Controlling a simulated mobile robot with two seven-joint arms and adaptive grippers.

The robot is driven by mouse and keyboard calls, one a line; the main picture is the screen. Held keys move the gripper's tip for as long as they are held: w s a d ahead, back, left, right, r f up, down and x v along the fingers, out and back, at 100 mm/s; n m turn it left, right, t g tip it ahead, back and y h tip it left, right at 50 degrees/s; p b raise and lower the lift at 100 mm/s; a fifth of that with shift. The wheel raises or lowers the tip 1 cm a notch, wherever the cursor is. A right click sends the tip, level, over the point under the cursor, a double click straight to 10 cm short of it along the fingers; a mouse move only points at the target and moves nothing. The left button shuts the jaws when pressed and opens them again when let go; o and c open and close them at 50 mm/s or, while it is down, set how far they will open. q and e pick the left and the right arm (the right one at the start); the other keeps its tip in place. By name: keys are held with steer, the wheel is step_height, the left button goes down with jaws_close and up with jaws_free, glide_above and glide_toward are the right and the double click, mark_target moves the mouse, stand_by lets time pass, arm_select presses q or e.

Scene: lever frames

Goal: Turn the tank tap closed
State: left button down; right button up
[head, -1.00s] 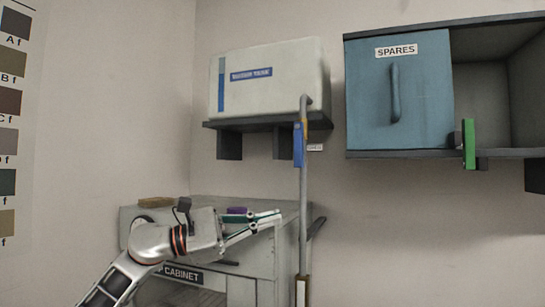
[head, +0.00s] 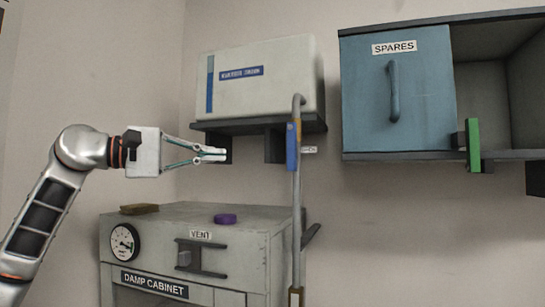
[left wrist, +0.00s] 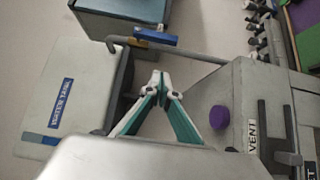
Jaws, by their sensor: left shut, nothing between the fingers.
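The white tank (head: 275,90) stands on a dark wall shelf, and a grey pipe (head: 297,210) runs down from its right side. In the left wrist view the blue lever (left wrist: 155,36) is beyond my fingertips. My left gripper (head: 222,154) is shut and empty, left of the lever at about its height and apart from it. Its closed fingers also show in the left wrist view (left wrist: 160,80). My right gripper is not in view.
Below stands the damp cabinet (head: 255,222), with a gauge (head: 124,243), a vent handle (head: 202,257), a purple disc (head: 225,218) and a brown block (head: 139,209). The spares cupboard (head: 425,105) with a green lever (head: 473,145) hangs at right.

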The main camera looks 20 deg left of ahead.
mark_target(292, 147)
arm_select(q)
steer(key=shift+d, duration=0.1)
steer(key=s+d+p+x, duration=0.1)
steer(key=s+p+x, duration=0.1)
steer(key=x, duration=1)
steer(key=shift+w+d+p, duration=0.35)
steer(key=shift+d+p, duration=0.05)
steer(key=shift+d, duration=0.25)
steer(key=shift+f, duration=0.15)
steer(key=shift+d+f+n+b, duration=0.1)
steer(key=shift+d+n+b, duration=0.15)
steer(key=shift+b, duration=0.35)
